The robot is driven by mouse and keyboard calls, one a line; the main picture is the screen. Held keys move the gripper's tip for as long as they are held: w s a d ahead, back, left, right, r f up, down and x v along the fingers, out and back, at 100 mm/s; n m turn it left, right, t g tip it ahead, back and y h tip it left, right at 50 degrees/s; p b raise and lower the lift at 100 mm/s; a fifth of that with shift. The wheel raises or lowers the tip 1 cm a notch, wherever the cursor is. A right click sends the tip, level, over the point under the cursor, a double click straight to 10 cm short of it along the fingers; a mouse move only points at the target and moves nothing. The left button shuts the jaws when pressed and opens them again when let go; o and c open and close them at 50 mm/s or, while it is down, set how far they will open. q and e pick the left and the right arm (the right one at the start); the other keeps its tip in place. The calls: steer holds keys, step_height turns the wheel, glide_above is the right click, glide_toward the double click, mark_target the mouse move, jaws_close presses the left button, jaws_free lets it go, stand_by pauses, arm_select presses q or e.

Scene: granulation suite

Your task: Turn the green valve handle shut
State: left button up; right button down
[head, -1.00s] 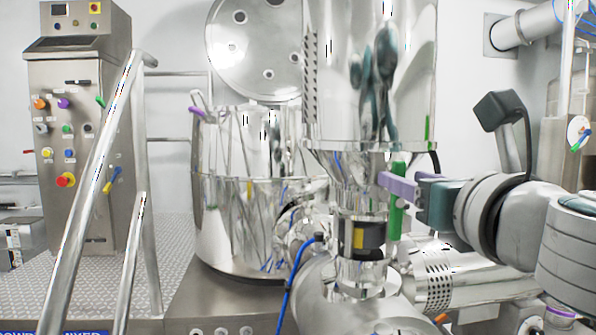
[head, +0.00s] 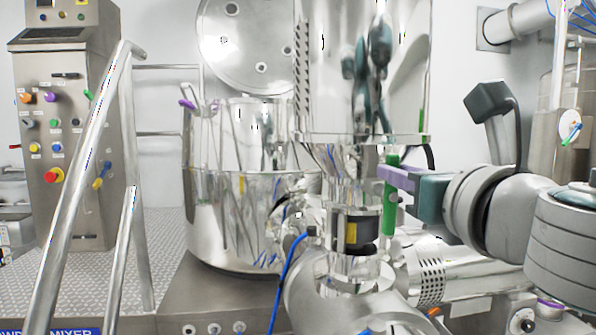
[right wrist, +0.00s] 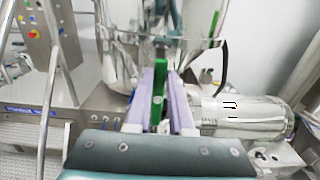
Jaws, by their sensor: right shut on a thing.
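The green valve handle (head: 390,195) stands roughly upright beside the steel pipe under the large steel hopper. A black valve body with a yellow label (head: 352,233) sits on that pipe just left of the handle. My right gripper (head: 392,178) comes in from the right, and its lilac fingers are shut on the handle at about its middle. In the right wrist view the handle (right wrist: 158,100) stands between the two lilac fingers (right wrist: 160,98). My left gripper is not in view.
The steel hopper (head: 365,70) hangs above the handle. A blue cable (head: 285,270) runs in front of the bowl (head: 240,215). A perforated steel cylinder (head: 440,270) lies below my right arm. A handrail (head: 85,180) and control panel (head: 70,130) stand at left.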

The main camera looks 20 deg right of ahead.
steer(key=shift+d, duration=0.1)
stand_by(0.3)
steer(key=d+f+m+b, duration=0.1)
steer(key=m+b, duration=0.1)
steer(key=m, duration=0.4)
steer(key=d+f+m+b, duration=0.1)
steer(key=m+b, duration=0.2)
steer(key=m, duration=0.3)
steer(key=d+f+m+b, duration=0.1)
steer(key=m+b, duration=0.2)
steer(key=m, duration=0.2)
steer(key=shift+s+d+f+m, duration=0.1)
steer(key=shift+s+f+m, duration=0.1)
steer(key=shift+s+m, duration=0.2)
stand_by(0.4)
steer(key=c, duration=0.8)
jaws_free()
